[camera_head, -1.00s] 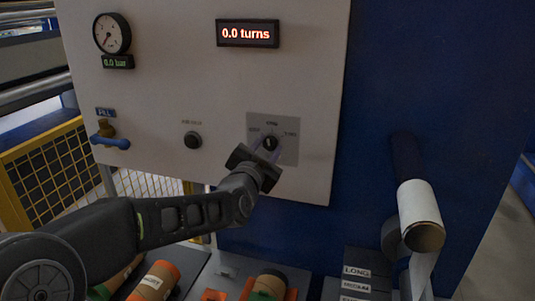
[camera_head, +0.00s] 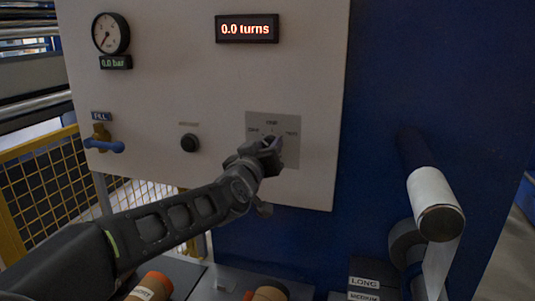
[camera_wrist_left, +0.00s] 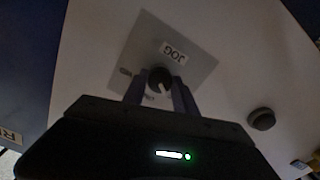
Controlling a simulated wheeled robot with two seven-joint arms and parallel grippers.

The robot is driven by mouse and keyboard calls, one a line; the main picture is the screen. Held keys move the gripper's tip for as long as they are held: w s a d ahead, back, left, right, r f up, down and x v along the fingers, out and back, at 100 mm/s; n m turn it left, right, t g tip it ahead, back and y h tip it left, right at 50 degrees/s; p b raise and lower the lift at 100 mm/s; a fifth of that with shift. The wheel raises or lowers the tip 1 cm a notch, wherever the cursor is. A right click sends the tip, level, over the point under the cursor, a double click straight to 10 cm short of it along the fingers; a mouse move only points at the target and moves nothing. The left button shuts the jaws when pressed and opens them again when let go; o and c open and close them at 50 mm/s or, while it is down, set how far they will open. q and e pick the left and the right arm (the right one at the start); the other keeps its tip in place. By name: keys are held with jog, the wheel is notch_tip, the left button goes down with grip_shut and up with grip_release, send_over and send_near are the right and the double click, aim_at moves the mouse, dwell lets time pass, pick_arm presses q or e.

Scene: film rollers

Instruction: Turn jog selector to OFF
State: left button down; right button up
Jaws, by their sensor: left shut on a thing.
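The jog selector is a small dark round knob (camera_wrist_left: 160,79) on a grey square plate (camera_head: 289,156) low on the white panel. In the left wrist view a pale mark shows on the knob, and a JOG label (camera_wrist_left: 173,53) is on the plate. The plate's small labels are hard to read in the head view. My left gripper (camera_head: 268,144) is at the plate, with its fingers on either side of the knob and shut on it. In the head view the gripper mostly hides the knob. My right gripper is not in view.
A black push button (camera_head: 189,143) sits left of the plate. A blue-handled valve (camera_head: 105,144) and a gauge (camera_head: 111,34) are farther left. The display (camera_head: 247,29) reads 0.0 turns. A pale roll (camera_head: 435,204) sticks out at right; rollers lie below.

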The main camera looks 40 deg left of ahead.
pick_arm(q)
jog(key=shift+n, duration=0.5)
jog(key=c, duration=1)
grip_release()
jog(key=v, duration=0.7)
jog(key=shift+s+d+b, duration=0.15)
jog(key=shift+s+b, duration=0.25)
